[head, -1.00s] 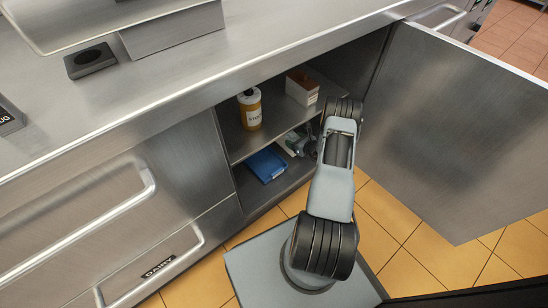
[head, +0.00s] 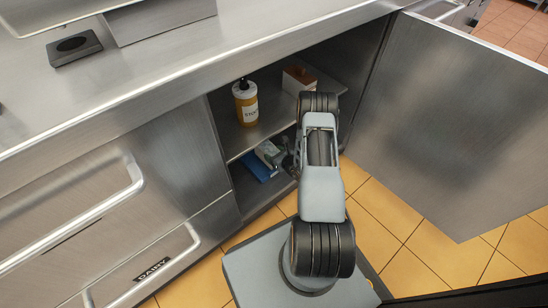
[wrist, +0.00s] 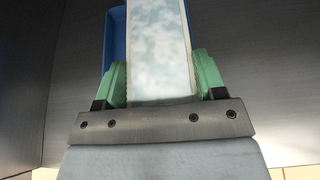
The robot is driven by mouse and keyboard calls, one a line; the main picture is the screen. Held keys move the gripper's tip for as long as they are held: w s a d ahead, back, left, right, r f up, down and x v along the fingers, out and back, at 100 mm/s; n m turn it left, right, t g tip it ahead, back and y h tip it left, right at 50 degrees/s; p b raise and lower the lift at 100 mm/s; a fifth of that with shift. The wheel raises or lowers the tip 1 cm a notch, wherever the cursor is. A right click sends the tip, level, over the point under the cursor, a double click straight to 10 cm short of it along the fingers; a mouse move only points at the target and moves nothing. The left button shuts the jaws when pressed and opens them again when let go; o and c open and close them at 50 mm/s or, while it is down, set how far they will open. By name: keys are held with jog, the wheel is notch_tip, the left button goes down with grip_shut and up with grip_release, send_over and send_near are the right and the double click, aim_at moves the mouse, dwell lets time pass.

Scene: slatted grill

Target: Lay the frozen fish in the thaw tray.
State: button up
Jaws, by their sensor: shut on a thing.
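The frozen fish (wrist: 158,48) is a pale, frosty blue-white slab in the wrist view. My gripper (wrist: 160,75) is shut on it, with a green finger pressed on each side. In the head view the fish (head: 268,150) shows small and grey-white inside the open cupboard, beside my wrist. The blue thaw tray (head: 258,169) is on the cupboard's lower level, partly hidden by the fish and gripper. In the wrist view the tray (wrist: 115,45) shows beyond and left of the fish. I cannot tell whether the fish touches it.
An orange bottle (head: 246,102) and a white box (head: 299,80) stand on the shelf (head: 262,134) above. The cupboard door (head: 450,120) stands wide open on the right. The cupboard's side panel is close on the left.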

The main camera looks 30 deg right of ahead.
jog(key=shift+w+f, duration=0.1)
jog(key=shift+f, duration=0.2)
jog(key=shift+f, duration=0.15)
jog(key=o, duration=1.4)
jog(key=shift+r, duration=0.2)
jog(key=p+v, duration=0.4)
jog(key=v, duration=0.8)
